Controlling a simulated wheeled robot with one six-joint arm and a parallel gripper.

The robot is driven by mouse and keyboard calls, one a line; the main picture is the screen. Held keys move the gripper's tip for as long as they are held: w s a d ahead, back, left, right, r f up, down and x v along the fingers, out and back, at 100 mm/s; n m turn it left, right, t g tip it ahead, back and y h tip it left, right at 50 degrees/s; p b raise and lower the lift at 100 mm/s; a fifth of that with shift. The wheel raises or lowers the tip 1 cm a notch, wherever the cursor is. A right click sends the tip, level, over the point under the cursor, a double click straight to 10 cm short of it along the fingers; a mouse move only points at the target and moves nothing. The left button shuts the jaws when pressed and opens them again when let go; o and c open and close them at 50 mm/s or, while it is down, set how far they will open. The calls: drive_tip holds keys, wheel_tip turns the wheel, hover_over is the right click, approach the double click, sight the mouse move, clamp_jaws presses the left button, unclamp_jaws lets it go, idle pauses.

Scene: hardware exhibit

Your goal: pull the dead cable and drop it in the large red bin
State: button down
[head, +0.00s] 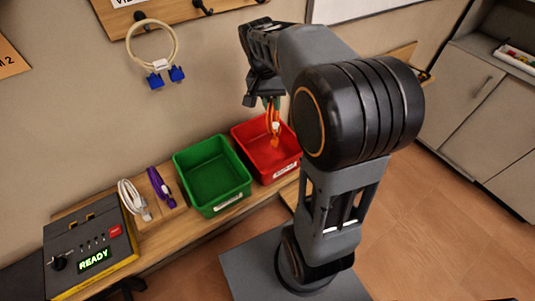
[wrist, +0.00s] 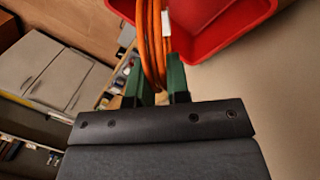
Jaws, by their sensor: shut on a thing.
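An orange coiled cable (head: 273,122) with a white tag hangs from my gripper (head: 270,101), over the large red bin (head: 247,133). In the wrist view the orange cable (wrist: 152,45) runs between the two green fingers of my gripper (wrist: 160,83), which are shut on it. The red bin (wrist: 252,18) shows behind and to the right of the cable there. In the head view the cable's lower end overlaps the bin's interior; I cannot tell how far above the bin floor it is.
A green bin (head: 240,192) stands left of the red one on the wooden bench. A tester box reading READY (head: 92,262), a white cable (head: 133,198) and a purple cable (head: 160,187) lie further left. A cream cable with blue plugs (head: 158,66) hangs on the wall.

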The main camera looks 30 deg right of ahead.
drive_tip(key=shift+f+b, duration=0.3)
drive_tip(key=shift+f, duration=0.4)
drive_tip(key=c, duration=1)
unclamp_jaws()
drive_tip(key=shift+r, duration=0.1)
drive_tip(key=r, duration=0.4)
drive_tip(key=w+a+r, duration=0.1)
drive_tip(key=r, duration=0.4)
drive_tip(key=a+r, duration=0.1)
drive_tip(key=r, duration=0.3)
drive_tip(key=shift+w+r, duration=0.25)
